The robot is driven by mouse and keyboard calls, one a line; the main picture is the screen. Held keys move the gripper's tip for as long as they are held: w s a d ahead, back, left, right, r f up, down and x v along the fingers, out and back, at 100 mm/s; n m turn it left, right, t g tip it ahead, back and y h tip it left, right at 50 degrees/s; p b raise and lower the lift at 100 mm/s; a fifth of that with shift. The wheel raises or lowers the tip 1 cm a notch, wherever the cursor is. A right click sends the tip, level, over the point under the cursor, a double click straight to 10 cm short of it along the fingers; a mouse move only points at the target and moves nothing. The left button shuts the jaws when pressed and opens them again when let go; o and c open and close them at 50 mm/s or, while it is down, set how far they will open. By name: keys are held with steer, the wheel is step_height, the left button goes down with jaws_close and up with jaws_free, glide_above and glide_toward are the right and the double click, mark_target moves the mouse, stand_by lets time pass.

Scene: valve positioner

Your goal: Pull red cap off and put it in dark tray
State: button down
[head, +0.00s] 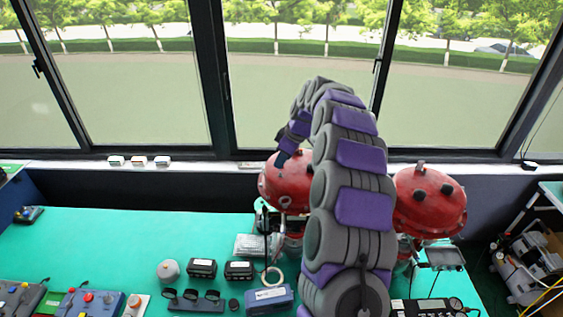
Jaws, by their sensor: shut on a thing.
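One red domed cap (290,186) is at the middle of the bench, partly hidden by my arm. My gripper (283,158) reaches down onto its top and is shut on it; the fingertips are small and partly hidden. Metal parts of a device show just below this cap, and I cannot tell whether the two touch. A second red domed cap (430,200), with dark knobs on it, is to the right of my arm. A small dark tray-like piece (441,258) is below the second cap.
The green bench (120,240) is clear at its left middle. Dark boxes (202,268), a grey round part (168,270) and a blue-grey box (268,300) lie near the front. Control boxes stand at front left. Windows (300,100) rise behind the bench.

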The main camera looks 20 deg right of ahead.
steer(key=shift+r, duration=1.45)
